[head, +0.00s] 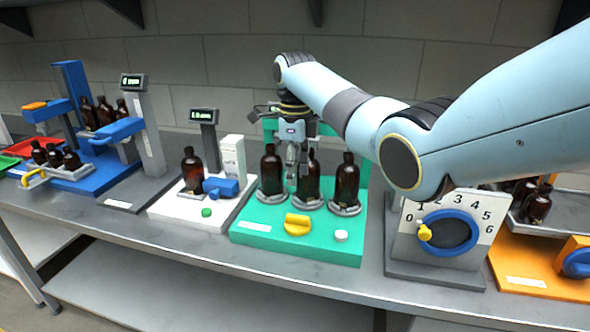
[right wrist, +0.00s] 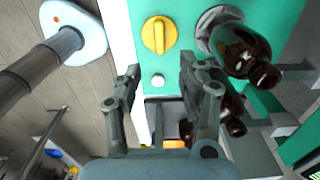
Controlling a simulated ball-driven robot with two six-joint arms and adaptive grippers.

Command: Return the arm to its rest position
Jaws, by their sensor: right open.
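My right arm (head: 475,125) reaches in from the right in the head view and bends down over the green station. My right gripper (head: 296,180) points down among the amber bottles there, between the left bottle (head: 271,172) and the middle bottle (head: 311,182). A third bottle (head: 347,182) stands to the right. In the right wrist view my right gripper (right wrist: 158,72) has its fingers spread, with nothing held between them. A bottle (right wrist: 240,48) shows beside its right finger; I cannot tell whether they touch. My left gripper is not in view.
The green base (head: 285,245) carries a yellow knob (head: 297,225) and a white button (head: 341,235). A white scale station (head: 180,210) stands to its left. A grey dial box (head: 440,240) and an orange station (head: 525,265) stand to its right, near my arm.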

